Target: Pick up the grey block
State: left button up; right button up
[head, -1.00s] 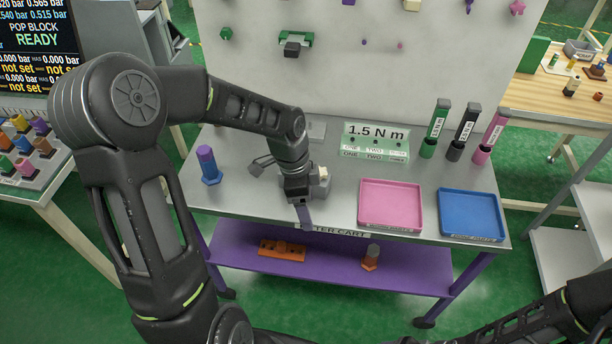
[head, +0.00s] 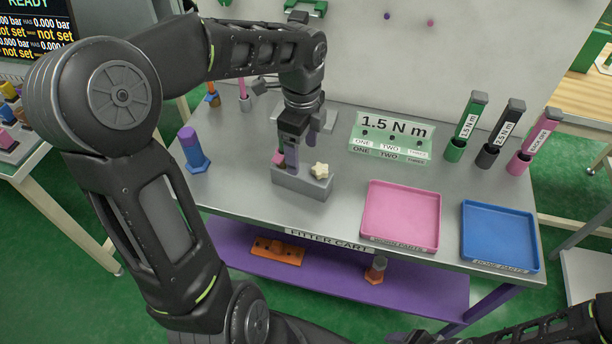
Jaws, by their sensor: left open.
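A grey block (head: 318,190) lies on the cart's grey top, near its front edge. A cream star-shaped knob (head: 320,170) stands at its right end and a small pink part (head: 279,158) shows at its left end. My left gripper (head: 291,163) points down over the left part of the block, with its jaws open. The near finger hides part of the block, and I cannot tell whether it touches. My right arm shows at the bottom right, but its gripper is not in view.
A pink tray (head: 402,247) and a blue tray (head: 500,265) lie to the right. A blue-purple peg (head: 193,150) stands at the left. A green 1.5 N m stand (head: 390,135) and three labelled tools are behind. An upright panel (head: 400,60) closes the back.

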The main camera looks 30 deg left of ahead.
aim_at(301, 169)
pick_arm(q)
jog(key=shift+s+r, duration=0.1)
jog(key=shift+r, duration=0.05)
jog(key=shift+f, duration=1.35)
jog(key=shift+f, duration=0.1)
notch_tip(301, 169, down, 5)
jog(key=shift+s+f, duration=0.1)
jog(key=shift+c, duration=0.3)
grip_shut()
